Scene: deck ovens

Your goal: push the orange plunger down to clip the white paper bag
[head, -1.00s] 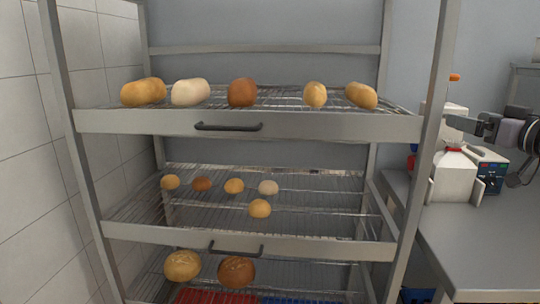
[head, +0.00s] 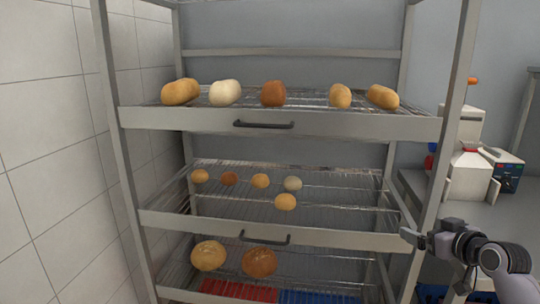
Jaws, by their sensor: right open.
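The orange plunger (head: 472,80) sticks up at the top of a white device at the right, partly behind the rack post. A white bag-like shape (head: 468,178), which looks like the paper bag, stands in front of it on the counter. A red part shows at its top; I cannot tell whether it is clipped. My right gripper (head: 408,236) is open and empty, below and left of the bag, in front of the rack's right post and apart from both the bag and plunger. My left gripper is not in view.
A metal rack (head: 330,123) with bread rolls on several wire shelves fills the middle. Its right post stands close to the bag. The grey counter (head: 505,220) holds a box with a dark blue panel (head: 508,176) right of the bag. A tiled wall is at left.

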